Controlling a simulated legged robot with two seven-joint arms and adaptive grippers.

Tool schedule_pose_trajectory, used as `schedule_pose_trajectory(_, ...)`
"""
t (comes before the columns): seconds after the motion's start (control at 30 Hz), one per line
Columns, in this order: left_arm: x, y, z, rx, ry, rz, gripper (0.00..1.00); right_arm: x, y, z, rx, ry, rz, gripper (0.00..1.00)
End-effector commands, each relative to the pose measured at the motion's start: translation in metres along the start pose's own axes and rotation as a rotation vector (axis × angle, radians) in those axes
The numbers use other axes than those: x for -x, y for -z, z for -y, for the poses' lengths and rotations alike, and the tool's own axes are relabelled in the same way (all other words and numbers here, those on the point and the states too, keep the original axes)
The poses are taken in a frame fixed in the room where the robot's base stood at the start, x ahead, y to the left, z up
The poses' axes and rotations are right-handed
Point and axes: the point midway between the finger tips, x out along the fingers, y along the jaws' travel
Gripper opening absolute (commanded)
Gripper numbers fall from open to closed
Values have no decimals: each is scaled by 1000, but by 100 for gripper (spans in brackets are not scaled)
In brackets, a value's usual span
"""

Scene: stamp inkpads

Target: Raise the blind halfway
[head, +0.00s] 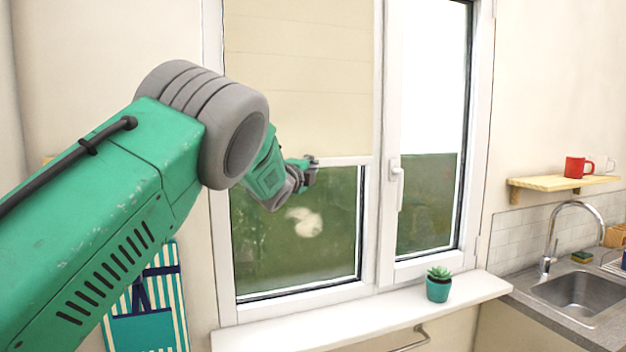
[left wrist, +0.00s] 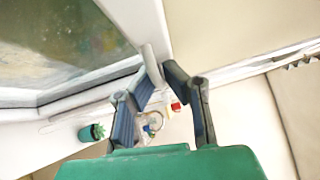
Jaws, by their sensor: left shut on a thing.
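The beige blind (head: 300,75) covers the upper part of the left window pane, with its white bottom rail (head: 345,161) a little above the middle of the pane. My left gripper (head: 313,168) is at that bottom rail, shut on it. In the left wrist view the fingers of the left gripper (left wrist: 162,78) close around a pale piece (left wrist: 152,66) at their tips. The exact contact is small and partly hidden by the fingers. My right gripper is in neither view.
A potted succulent (head: 438,287) stands on the white windowsill (head: 370,320). The right sash has a handle (head: 396,185). A shelf (head: 560,183) with a red mug (head: 577,167) and the sink (head: 580,293) are at the right. A striped cloth (head: 170,300) hangs below left.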

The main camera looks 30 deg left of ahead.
Motion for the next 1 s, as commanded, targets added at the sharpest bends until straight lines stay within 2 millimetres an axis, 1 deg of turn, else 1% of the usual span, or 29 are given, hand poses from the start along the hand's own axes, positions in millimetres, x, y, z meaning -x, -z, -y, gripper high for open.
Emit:
schedule_pose_trajectory(0.07, 0, 0, 3, -2, 1, -1, 0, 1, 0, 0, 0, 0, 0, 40)
schedule_pose_trajectory(0.37, -1, 0, 2, -1, 0, -1, 0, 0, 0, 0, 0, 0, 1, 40)
schedule_pose_trajectory(0.43, -1, 0, 2, -1, 0, -1, 21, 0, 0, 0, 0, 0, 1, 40)
schedule_pose_trajectory(0.47, -1, 0, 2, -1, 0, -1, 27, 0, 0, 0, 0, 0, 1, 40)
schedule_pose_trajectory(0.73, 0, 0, 2, -1, -1, 0, 27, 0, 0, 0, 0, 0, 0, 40)
schedule_pose_trajectory(0.8, 1, 0, 2, 0, -1, 0, 27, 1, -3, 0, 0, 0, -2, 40)
schedule_pose_trajectory(0.93, 10, 0, 1, 0, -2, 0, 27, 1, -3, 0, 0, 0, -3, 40)
schedule_pose_trajectory(1.0, 18, 0, 2, 0, -2, 0, 27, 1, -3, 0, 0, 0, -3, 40)
